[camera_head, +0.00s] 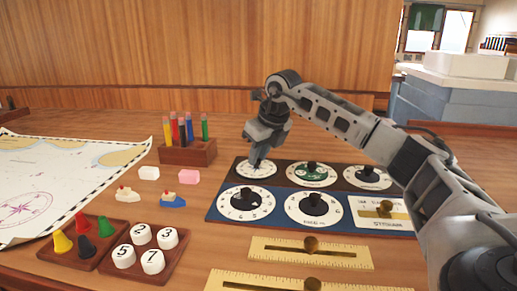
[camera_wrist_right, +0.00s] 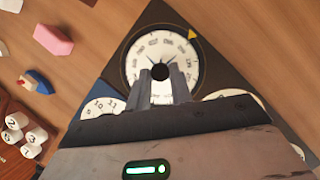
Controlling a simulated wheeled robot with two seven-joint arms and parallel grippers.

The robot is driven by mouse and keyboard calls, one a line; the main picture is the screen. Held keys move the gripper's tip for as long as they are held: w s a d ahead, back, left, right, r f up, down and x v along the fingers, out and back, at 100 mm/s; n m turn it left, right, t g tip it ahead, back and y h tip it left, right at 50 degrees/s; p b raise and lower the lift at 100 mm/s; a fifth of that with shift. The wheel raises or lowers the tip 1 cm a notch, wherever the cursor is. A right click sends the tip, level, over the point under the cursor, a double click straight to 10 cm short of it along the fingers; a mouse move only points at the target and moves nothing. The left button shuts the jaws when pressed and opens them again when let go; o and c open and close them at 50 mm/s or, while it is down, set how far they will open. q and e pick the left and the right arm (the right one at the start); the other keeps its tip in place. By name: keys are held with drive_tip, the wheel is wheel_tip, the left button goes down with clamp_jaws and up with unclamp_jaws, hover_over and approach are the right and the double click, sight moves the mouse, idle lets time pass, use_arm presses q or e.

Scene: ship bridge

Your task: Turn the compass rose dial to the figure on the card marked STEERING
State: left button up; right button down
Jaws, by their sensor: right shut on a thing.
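The compass rose dial (camera_head: 266,172) is a white round face at the far left of the panel's back row. In the right wrist view it (camera_wrist_right: 143,50) shows figures around its rim, blue points near its centre and a yellow triangle marker at its upper right edge. My right gripper (camera_head: 256,164) comes down over this dial. In the wrist view its fingers (camera_wrist_right: 160,73) are shut on the dial's small dark centre knob and hide the lower face. No card that I can read as STEERING shows. My left gripper is out of view.
Other dials, one green (camera_head: 311,174), and a slider (camera_head: 385,212) share the panel. Brass-knobbed rulers (camera_head: 310,252) lie in front. Left are a chart (camera_head: 50,180), a pencil block (camera_head: 188,153), erasers, small boats, coloured cones and a tray of numbered white pieces (camera_head: 153,262).

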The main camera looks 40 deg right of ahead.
drive_tip(key=shift+d+n, duration=0.1)
drive_tip(key=shift+n, duration=0.3)
drive_tip(key=c, duration=1.3)
unclamp_jaws()
drive_tip(key=shift+o, duration=0.2)
drive_tip(key=shift+r, duration=0.15)
drive_tip(key=p+v, duration=0.1)
drive_tip(key=v, duration=1.4)
drive_tip(key=shift+s+d+r, duration=0.2)
drive_tip(key=shift+s+r, duration=0.05)
drive_tip(key=shift+r, duration=0.05)
